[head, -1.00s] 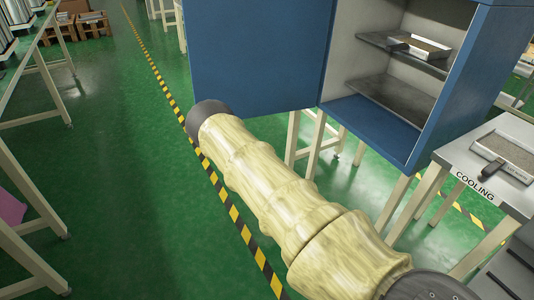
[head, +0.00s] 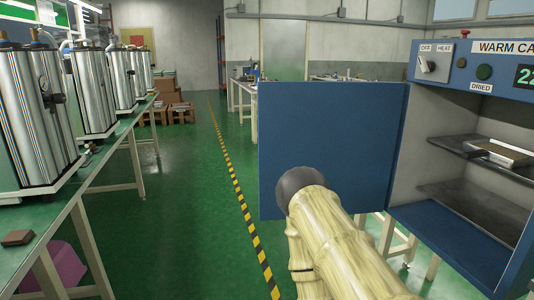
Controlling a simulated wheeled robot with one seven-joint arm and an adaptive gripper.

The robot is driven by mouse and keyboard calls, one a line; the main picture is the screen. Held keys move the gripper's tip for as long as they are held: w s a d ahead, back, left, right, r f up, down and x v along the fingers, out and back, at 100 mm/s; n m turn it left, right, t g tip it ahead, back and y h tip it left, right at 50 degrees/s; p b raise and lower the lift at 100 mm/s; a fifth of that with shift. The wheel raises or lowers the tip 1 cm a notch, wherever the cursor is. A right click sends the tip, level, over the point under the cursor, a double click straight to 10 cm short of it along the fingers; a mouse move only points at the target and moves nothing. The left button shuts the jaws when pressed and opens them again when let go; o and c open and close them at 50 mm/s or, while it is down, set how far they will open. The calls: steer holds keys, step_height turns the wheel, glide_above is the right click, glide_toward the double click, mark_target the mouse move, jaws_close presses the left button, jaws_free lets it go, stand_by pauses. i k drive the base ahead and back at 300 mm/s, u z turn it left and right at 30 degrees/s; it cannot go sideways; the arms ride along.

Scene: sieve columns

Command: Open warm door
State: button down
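The blue warm cabinet (head: 452,224) stands at the right of the head view, with a panel reading "WARM CA" above its opening. Its blue door (head: 330,130) is swung wide open to the left, so the inside shows. A tray (head: 497,152) sits on the upper grey shelf; the lower shelf looks bare. My arm, in a pale ribbed cover, reaches up from the bottom in front of the door's lower part. Whether it touches the door I cannot tell. My gripper is not visible.
A green bench (head: 100,160) with several steel columns stands along the left. Yellow-black floor tape (head: 240,210) runs down the open green aisle. A white stand (head: 405,248) shows below the cabinet. Cardboard boxes (head: 180,114) lie at the back.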

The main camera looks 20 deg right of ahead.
mark_target(346, 132)
steer(key=u, duration=0.1)
steer(key=i, duration=1.2)
steer(key=u, duration=0.3)
